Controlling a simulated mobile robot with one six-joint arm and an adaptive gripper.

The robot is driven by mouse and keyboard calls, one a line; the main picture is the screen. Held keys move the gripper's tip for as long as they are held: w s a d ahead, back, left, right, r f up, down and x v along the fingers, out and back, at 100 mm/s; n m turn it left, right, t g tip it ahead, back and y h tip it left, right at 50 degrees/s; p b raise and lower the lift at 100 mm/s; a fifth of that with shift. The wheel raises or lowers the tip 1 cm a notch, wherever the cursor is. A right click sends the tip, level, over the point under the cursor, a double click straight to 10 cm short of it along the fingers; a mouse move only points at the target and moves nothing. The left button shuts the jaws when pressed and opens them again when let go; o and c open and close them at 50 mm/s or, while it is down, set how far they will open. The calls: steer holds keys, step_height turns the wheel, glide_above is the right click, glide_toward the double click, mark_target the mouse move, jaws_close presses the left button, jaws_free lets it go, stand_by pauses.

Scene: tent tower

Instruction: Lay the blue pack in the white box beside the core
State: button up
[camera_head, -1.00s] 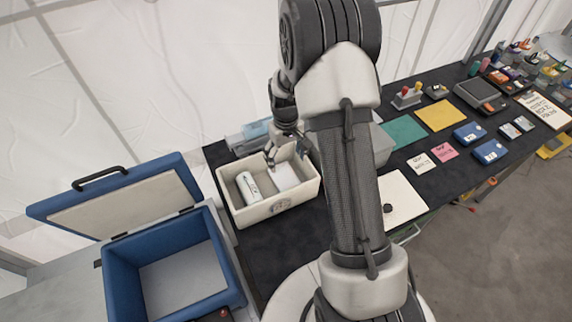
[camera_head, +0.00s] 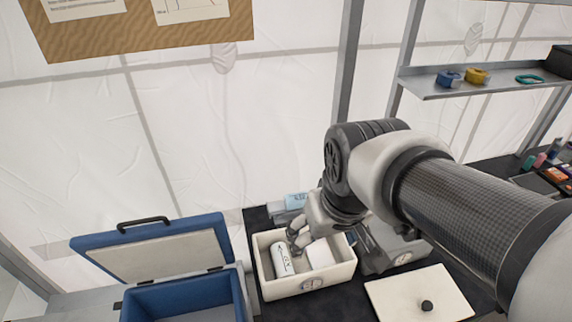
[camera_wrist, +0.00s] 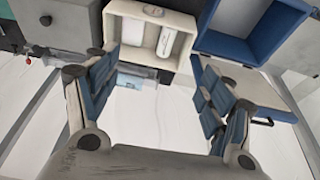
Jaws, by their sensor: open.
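The white box (camera_head: 308,287) stands on the dark table top, open upwards. The core, a white cylinder with dark print (camera_head: 282,259), lies in its left part. A plain white block (camera_head: 320,254) sits to its right. A light blue pack (camera_head: 297,200) shows behind the box, partly hidden by my arm. In the wrist view the light blue pack (camera_wrist: 130,78) appears in a clear container beside the white box (camera_wrist: 136,36). My gripper (camera_head: 297,246) is open and empty, over the back of the box; its spread fingers (camera_wrist: 153,60) show in the wrist view.
A blue cooler (camera_head: 185,299) with its lid (camera_head: 155,250) raised stands left of the box. A grey box (camera_head: 388,255) stands close on the right. A white lid with a black knob (camera_head: 405,297) lies in front of it. A shelf (camera_head: 470,86) hangs upper right.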

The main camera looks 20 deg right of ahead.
steer(key=s+a+t, duration=0.1)
steer(key=s, duration=0.6)
steer(key=shift+s+a+r, duration=0.3)
steer(key=shift+s+r, duration=0.1)
steer(key=shift+f, duration=0.1)
step_height(320, 180, down, 10)
steer(key=b, duration=1)
steer(key=shift+c, duration=0.5)
